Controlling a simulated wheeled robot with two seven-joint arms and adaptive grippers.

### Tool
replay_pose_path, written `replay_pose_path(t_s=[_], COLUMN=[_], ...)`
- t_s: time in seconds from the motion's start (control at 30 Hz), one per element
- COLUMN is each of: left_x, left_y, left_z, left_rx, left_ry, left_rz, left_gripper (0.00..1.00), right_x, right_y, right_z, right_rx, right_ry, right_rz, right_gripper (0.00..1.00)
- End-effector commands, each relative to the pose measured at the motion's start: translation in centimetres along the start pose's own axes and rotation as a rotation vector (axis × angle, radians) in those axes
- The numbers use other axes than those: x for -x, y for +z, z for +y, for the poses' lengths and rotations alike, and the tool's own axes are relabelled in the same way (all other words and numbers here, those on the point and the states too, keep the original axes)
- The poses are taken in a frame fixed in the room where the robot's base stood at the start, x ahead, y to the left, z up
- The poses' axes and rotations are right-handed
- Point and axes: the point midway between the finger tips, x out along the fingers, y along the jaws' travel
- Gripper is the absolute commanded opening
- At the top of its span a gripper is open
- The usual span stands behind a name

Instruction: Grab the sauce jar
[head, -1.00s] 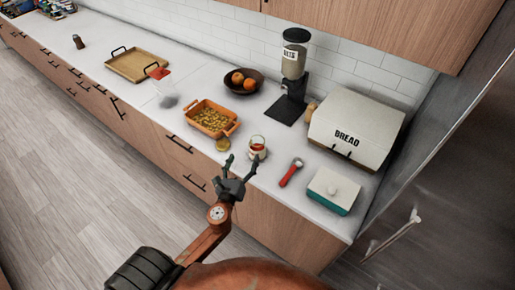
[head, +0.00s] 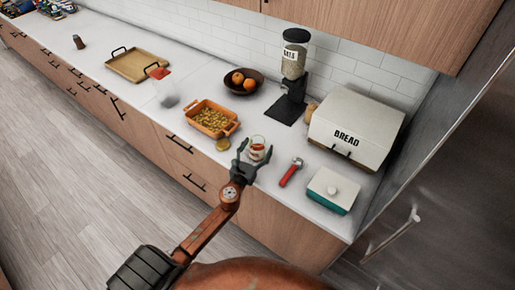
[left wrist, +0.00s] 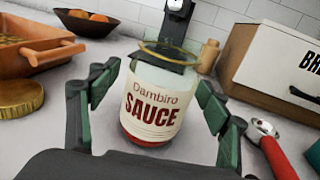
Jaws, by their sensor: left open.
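The sauce jar (left wrist: 155,100) is clear glass with a cream label reading "Dambiro SAUCE" and red sauce low inside. It stands upright and open-topped on the counter. In the head view the jar (head: 257,149) is near the counter's front edge. My left gripper (head: 253,157) is open, with its fingers on either side of the jar. In the left wrist view the fingers of this gripper (left wrist: 158,95) frame the jar, with a visible gap at each side. My right gripper is not in view.
A gold lid (head: 222,145) and an orange baking dish (head: 211,119) lie left of the jar. A red-handled tool (head: 290,173) and a teal-based butter dish (head: 334,191) lie right. The bread box (head: 355,130), dispenser (head: 293,75) and fruit bowl (head: 243,82) stand behind.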

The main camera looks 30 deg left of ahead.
Motion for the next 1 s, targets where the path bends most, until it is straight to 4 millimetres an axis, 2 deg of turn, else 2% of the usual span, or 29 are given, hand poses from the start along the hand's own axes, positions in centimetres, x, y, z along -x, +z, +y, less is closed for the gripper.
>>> replay_pose_path(t_s=[0.1,0.9,1.0], left_x=[0.04,0.07,0.04], left_y=[-0.02,-0.04,0.1], left_z=[0.01,0.0,-0.01], left_rx=[0.0,0.001,0.001], left_ry=[0.0,0.001,0.0], left_rz=[0.0,0.001,-0.002], left_gripper=[0.7,0.15,0.13], right_x=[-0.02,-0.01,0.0], right_y=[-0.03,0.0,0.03], right_z=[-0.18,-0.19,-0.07], right_rx=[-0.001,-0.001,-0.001], right_ry=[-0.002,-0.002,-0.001], right_rz=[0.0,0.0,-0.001], right_gripper=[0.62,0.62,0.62])
